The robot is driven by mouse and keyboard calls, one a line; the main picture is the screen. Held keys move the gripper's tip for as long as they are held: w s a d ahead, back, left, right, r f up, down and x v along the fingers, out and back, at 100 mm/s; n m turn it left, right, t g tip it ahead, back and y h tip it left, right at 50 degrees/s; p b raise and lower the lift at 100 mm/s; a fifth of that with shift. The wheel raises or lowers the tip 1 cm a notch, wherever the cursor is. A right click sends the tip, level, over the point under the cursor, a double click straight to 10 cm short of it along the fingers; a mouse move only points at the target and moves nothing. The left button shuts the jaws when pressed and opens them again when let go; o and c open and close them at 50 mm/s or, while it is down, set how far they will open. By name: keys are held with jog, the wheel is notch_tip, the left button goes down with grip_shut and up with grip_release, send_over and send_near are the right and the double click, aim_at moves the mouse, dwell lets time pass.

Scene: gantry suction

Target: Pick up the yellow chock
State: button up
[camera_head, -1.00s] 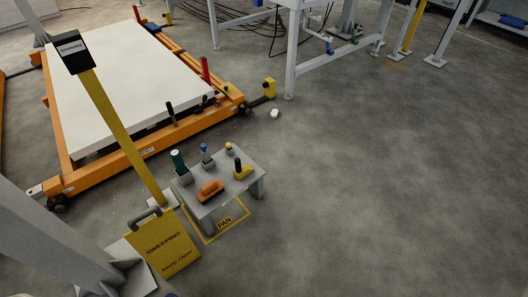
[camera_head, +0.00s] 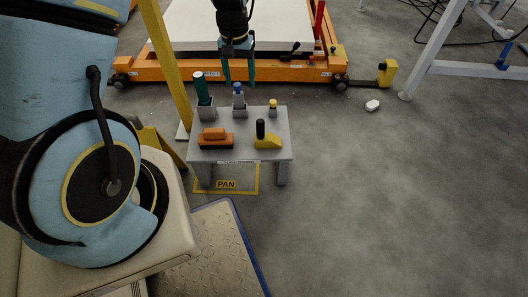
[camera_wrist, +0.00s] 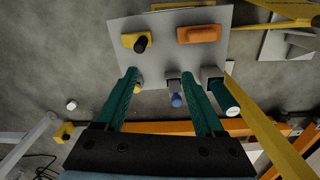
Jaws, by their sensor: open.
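The yellow chock (camera_head: 268,142) sits on the right front part of a small grey table (camera_head: 226,155), with a black upright handle on it. In the wrist view the yellow chock (camera_wrist: 137,41) lies on the tabletop beyond my fingertips, a little left of the gap between them. My gripper (camera_head: 238,82) is open and empty, above and behind the table's back edge in the head view. In the wrist view its two green fingers (camera_wrist: 162,74) stand apart. They are clear of the chock.
An orange brush-like block (camera_head: 215,138) sits left of the chock. Behind stand a green bottle (camera_head: 202,88), a blue-topped bottle (camera_head: 238,95) and a small yellow-capped item (camera_head: 273,107). A yellow post (camera_head: 165,60) rises left of the table.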

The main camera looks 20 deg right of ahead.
jog(key=m+b, duration=0.1)
jog(key=b, duration=0.2)
send_over(260, 121)
jog(key=f, duration=0.9)
jog(key=shift+s+d+f, duration=0.2)
jog(key=shift+f, duration=0.05)
notch_tip(260, 121, down, 4)
jog(key=shift+f+b, duration=0.2)
jog(key=shift+b, duration=0.25)
jog(key=f+b, duration=0.1)
jog(key=f, duration=0.5)
jog(key=shift+w+a+b, duration=0.15)
jog(key=shift+w+b, duration=0.05)
jog(key=shift+b, duration=0.15)
grip_shut()
